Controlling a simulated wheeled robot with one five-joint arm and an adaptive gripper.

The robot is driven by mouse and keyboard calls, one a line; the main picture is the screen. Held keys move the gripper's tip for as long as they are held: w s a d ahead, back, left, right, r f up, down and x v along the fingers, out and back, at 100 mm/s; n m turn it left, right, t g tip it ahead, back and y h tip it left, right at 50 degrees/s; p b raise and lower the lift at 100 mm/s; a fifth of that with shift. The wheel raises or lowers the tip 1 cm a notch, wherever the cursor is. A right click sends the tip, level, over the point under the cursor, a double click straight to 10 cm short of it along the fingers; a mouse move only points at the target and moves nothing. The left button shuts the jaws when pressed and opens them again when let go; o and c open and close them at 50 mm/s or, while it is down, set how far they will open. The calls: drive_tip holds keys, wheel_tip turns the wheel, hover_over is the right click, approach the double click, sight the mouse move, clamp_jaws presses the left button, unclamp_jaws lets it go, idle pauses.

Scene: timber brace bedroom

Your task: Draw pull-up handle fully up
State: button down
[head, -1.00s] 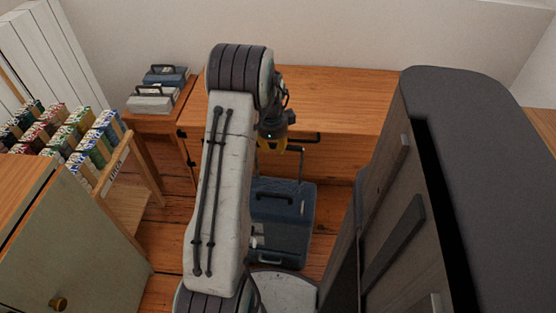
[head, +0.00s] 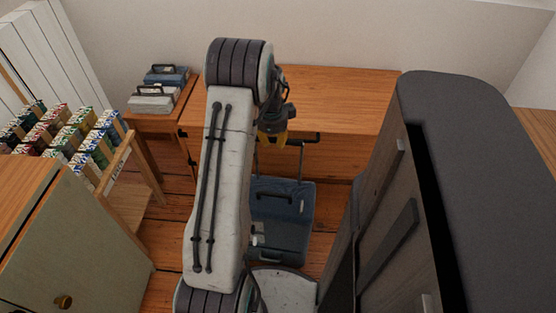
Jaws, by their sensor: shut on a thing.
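A blue suitcase (head: 283,216) stands upright on the wooden floor, in front of the wooden desk. Its pull-up handle (head: 305,139) stands out above the case top, with a dark crossbar on thin rods. My gripper (head: 281,139), with yellow fingers, is shut on the crossbar of this handle. My upper arm hides the left part of the case, and my wrist hides the left part of the bar.
A wooden desk (head: 335,98) is just behind the handle. A dark grey cabinet (head: 480,180) stands close on the right. A green-fronted cabinet (head: 80,250) and a rack of small boxes (head: 75,140) are on the left.

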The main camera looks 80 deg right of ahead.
drive_tip(key=shift+d+r+p, duration=0.15)
drive_tip(key=shift+r+p, duration=0.75)
drive_tip(key=shift+r, duration=0.55)
drive_tip(key=c, duration=0.9)
unclamp_jaws()
drive_tip(key=shift+f, duration=0.1)
wheel_tip(320, 180, up, 12)
drive_tip(key=a, duration=0.2)
drive_tip(key=shift+a, duration=0.3)
drive_tip(key=shift+f, duration=0.1)
